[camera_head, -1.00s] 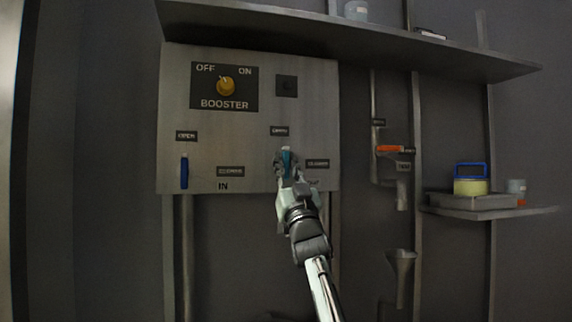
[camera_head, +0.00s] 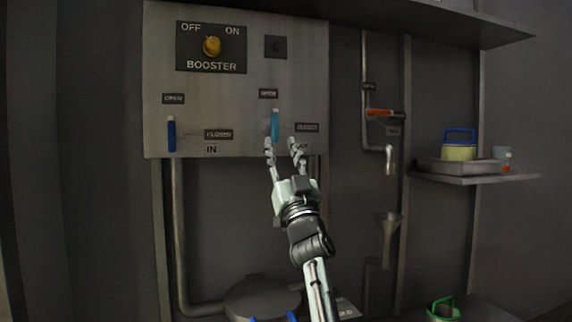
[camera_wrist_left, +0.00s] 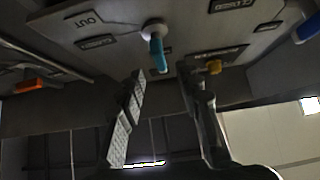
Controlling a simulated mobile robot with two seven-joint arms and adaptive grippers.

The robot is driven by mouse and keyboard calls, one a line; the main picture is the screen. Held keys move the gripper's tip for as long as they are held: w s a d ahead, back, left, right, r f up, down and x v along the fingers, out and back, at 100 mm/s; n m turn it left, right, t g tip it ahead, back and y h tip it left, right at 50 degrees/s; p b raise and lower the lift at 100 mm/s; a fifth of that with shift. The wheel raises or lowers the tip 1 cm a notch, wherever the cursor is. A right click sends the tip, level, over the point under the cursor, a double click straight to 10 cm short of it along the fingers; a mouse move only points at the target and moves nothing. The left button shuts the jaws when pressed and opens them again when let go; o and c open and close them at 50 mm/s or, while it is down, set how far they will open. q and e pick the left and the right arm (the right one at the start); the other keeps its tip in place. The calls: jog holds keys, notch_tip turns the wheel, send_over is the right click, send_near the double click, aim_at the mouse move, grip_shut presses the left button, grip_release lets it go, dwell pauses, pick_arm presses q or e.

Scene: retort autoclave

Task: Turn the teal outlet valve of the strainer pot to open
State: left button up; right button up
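The teal valve handle (camera_head: 275,125) is on the grey wall panel and stands upright, its tip just below the OPEN label (camera_head: 268,93). A CLOSED label (camera_head: 307,127) is to its right. My left gripper (camera_head: 281,145) is open with its fingers spread, just below the handle and apart from it. In the left wrist view the teal handle (camera_wrist_left: 160,55) shows beyond the open fingertips of the left gripper (camera_wrist_left: 160,78), with nothing between them. My right gripper is not in view.
A blue handle (camera_head: 171,134) stands upright at the panel's left, and a yellow booster knob (camera_head: 212,46) is above. An orange lever (camera_head: 385,113), pipes and a funnel (camera_head: 387,228) are to the right. A side shelf (camera_head: 470,177) holds a tray and a yellow container (camera_head: 458,152).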

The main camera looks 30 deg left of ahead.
pick_arm(q)
jog(key=v, duration=0.4)
jog(key=shift+s+d+f, duration=0.1)
jog(key=shift+f, duration=0.05)
dwell(0.4)
